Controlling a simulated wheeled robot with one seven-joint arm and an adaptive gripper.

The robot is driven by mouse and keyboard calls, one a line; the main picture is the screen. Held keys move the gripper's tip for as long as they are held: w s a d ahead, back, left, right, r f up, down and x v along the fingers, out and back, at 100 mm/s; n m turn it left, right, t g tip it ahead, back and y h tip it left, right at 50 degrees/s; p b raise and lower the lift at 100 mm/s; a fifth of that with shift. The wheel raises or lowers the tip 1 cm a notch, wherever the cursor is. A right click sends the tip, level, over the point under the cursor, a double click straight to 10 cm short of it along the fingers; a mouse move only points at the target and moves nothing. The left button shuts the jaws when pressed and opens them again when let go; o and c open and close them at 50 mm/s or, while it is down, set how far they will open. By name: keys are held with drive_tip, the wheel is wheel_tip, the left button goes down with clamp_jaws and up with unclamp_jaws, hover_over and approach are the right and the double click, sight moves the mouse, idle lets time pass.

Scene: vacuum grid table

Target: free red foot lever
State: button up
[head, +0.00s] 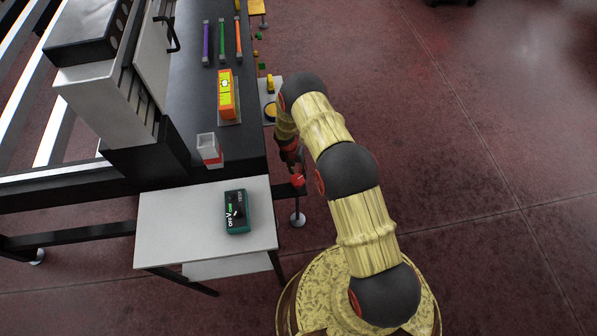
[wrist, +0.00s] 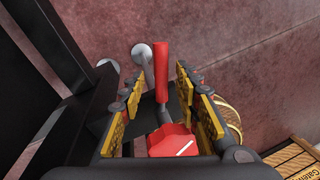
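The red foot lever (wrist: 161,70) shows in the wrist view as a red handle on a grey shaft, with a faceted red piece (wrist: 172,142) nearer the camera. My gripper (wrist: 161,88) is open, its yellow-padded fingers on either side of the lever, with a visible gap to the handle on both sides. A grey foot (wrist: 142,62) shows just left of the handle. In the head view a red part (head: 298,180) shows just below my gripper (head: 291,160), above a round levelling foot (head: 298,219). The fingertips are too small to make out there.
A black frame beam (wrist: 90,95) runs close left of the fingers. A white side table (head: 165,215) bears a green-and-black device (head: 237,212). The dark table (head: 185,80) holds an orange-yellow device (head: 226,95) and a white-red block (head: 209,148). Open floor (head: 480,190) lies right.

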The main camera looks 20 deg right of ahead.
wheel_tip(320, 180, up, 10)
idle(0.6)
idle(0.4)
